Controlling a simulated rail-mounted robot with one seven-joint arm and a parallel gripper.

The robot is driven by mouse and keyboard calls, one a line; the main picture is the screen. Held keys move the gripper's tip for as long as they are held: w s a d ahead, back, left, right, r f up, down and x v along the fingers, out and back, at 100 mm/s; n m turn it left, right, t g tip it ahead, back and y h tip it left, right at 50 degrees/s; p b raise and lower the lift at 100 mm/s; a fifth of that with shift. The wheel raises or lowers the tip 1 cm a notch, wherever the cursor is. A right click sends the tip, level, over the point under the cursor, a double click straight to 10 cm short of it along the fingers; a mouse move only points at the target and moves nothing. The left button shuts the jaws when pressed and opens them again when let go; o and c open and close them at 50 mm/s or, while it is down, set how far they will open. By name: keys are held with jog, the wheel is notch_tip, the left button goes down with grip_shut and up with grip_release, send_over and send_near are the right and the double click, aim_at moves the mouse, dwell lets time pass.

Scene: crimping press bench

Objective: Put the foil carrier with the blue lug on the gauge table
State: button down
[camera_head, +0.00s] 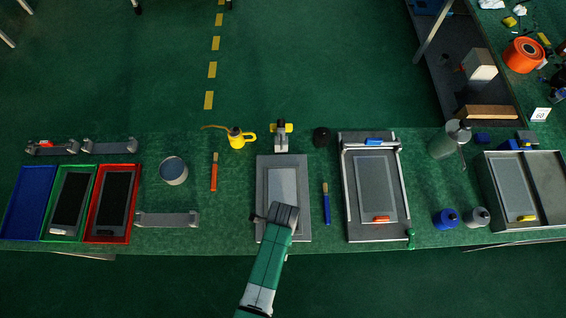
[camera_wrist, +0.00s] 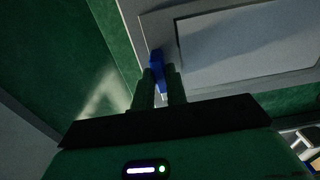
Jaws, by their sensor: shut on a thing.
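My gripper (camera_head: 274,213) is over the front edge of a flat grey plate with a raised pale border (camera_head: 301,228) at the bench middle, which looks like the gauge table. In the wrist view, my gripper (camera_wrist: 160,82) is shut on a blue lug (camera_wrist: 157,60). The foil carrier (camera_wrist: 250,45) shows there as a grey rectangular panel beside the lug, over the pale plate (camera_wrist: 145,20). In the head view, the grey carrier (camera_head: 282,184) lies over the middle of the plate, its near end hidden by my gripper. I cannot tell whether it touches the plate.
A framed station (camera_head: 345,190) to the right holds a panel with an orange lug (camera_head: 381,219). A blue-handled brush (camera_head: 326,207) lies between. Left are an orange-handled tool (camera_head: 214,173), a round tin (camera_head: 173,170) and coloured trays (camera_head: 22,203). A yellow can (camera_head: 236,138) stands behind.

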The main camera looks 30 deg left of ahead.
jog(key=c, duration=1.4)
grip_release()
notch_tip(320, 180, up, 12)
jog(key=p, duration=0.2)
jog(key=shift+w+r, duration=0.1)
jog(key=shift+r, duration=0.05)
jog(key=w+d+r+n+t+y, duration=0.15)
jog(key=w+r+t, duration=0.35)
jog(key=w+r, duration=0.6)
jog(key=w+r+n+t, duration=0.35)
jog(key=w+r, duration=0.35)
jog(key=r, duration=0.7)
jog(key=w+d+r+n+t, duration=0.1)
jog(key=d+r+t, duration=0.15)
jog(key=r, duration=0.75)
jog(key=w+d+r+n+t, duration=0.1)
jog(key=r+t, duration=0.3)
jog(key=r, duration=0.5)
jog(key=s+d+r+n+t, duration=0.1)
jog(key=s+d+r+t, duration=0.1)
jog(key=r, duration=0.7)
jog(key=s+d+r+n+t+h, duration=0.1)
jog(key=s+d+r+n+t, duration=0.1)
jog(key=s+r+t, duration=0.2)
jog(key=s+d+r+n+t, duration=0.1)
jog(key=s+r+t, duration=0.3)
jog(key=r, duration=1.2)
jog(key=s+d, duration=0.1)
jog(key=s, duration=0.2)
jog(key=shift+s, duration=0.2)
